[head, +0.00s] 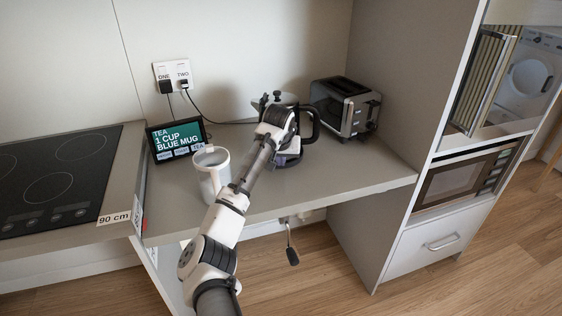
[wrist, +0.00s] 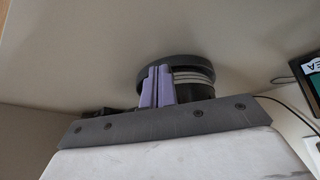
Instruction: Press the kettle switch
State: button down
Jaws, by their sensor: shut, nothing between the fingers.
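The kettle stands on the counter in the head view, mostly hidden behind my wrist; its black handle (head: 313,124) shows on the right. In the wrist view the kettle's dark round base (wrist: 182,63) and ringed lower body show right beyond my fingers. My gripper (head: 279,163) points down in front of the kettle, low near the counter. In the wrist view its purple fingers (wrist: 157,86) are together with nothing between them, close to the kettle base. I cannot tell whether they touch it. The kettle switch is not clearly visible, hidden by the gripper or too small.
A pale mug-like vessel (head: 211,171) stands left of my forearm. Behind it a small screen (head: 178,141) reads tea, 1 cup, blue mug. A toaster (head: 344,107) is right of the kettle. A socket (head: 173,77) has two cords. A hob (head: 55,175) lies left.

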jog(key=shift+s+r+p, duration=0.3)
jog(key=shift+s+p, duration=0.1)
jog(key=shift+s, duration=0.15)
jog(key=shift+s+r+p, duration=0.25)
jog(key=shift+s+p, duration=0.1)
jog(key=shift+s, duration=0.15)
jog(key=shift+s+a, duration=0.1)
jog(key=shift+s, duration=0.35)
jog(key=b+v, duration=0.2)
jog(key=v, duration=1.1)
jog(key=shift+r, duration=0.4)
jog(key=shift+s, duration=0.1)
